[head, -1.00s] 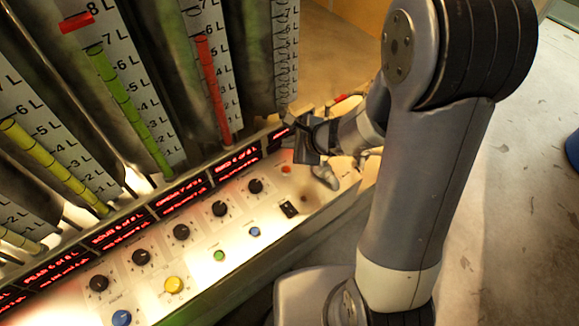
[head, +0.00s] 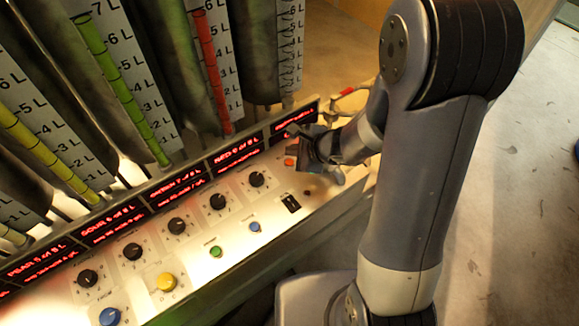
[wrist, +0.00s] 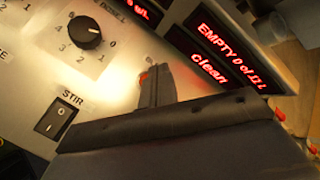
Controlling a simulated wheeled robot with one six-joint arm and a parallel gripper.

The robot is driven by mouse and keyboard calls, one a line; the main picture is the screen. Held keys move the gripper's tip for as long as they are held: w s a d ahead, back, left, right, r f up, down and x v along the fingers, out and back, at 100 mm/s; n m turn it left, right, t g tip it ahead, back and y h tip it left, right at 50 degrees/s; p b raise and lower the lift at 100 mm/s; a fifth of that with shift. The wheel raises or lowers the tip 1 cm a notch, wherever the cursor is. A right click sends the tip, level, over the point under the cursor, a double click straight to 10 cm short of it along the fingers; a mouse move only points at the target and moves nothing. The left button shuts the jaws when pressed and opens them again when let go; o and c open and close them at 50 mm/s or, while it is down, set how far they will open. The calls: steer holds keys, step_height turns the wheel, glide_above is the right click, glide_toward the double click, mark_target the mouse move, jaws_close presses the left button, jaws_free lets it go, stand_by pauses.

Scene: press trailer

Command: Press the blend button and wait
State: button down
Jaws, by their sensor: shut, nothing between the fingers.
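The control panel (head: 190,245) carries several coloured buttons: a yellow one (head: 166,281), a green one (head: 215,252), a small blue one (head: 254,226), a large blue one (head: 110,316) and an orange-red one (head: 290,162) at its right end. I cannot read which is labelled blend. My gripper (head: 303,152) is shut and empty over the panel's right end, close to the orange-red button. In the wrist view its fingers (wrist: 155,85) point at the panel, with a bit of red (wrist: 143,78) beside their left edge. Whether they touch anything is unclear.
A black rocker switch (wrist: 54,116) marked STIR and a black knob (wrist: 85,32) lie left of the fingers. A display (wrist: 228,45) reads EMPTY and clean. Tall tubes with litre scales (head: 215,60) stand behind the panel. Open floor (head: 500,220) lies to the right.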

mark_target(293, 165)
steer(key=shift+f+b, duration=0.6)
steer(key=shift+f, duration=0.3)
steer(key=shift+f, duration=0.1)
stand_by(1.3)
steer(key=shift+f+b, duration=0.3)
steer(key=shift+b, duration=0.35)
steer(key=shift+f+b, duration=0.4)
steer(key=shift+b, duration=0.1)
stand_by(0.4)
stand_by(0.3)
steer(key=shift+r+p, duration=0.55)
steer(key=shift+r, duration=0.3)
steer(key=shift+r+p, duration=2)
steer(key=shift+r, duration=0.5)
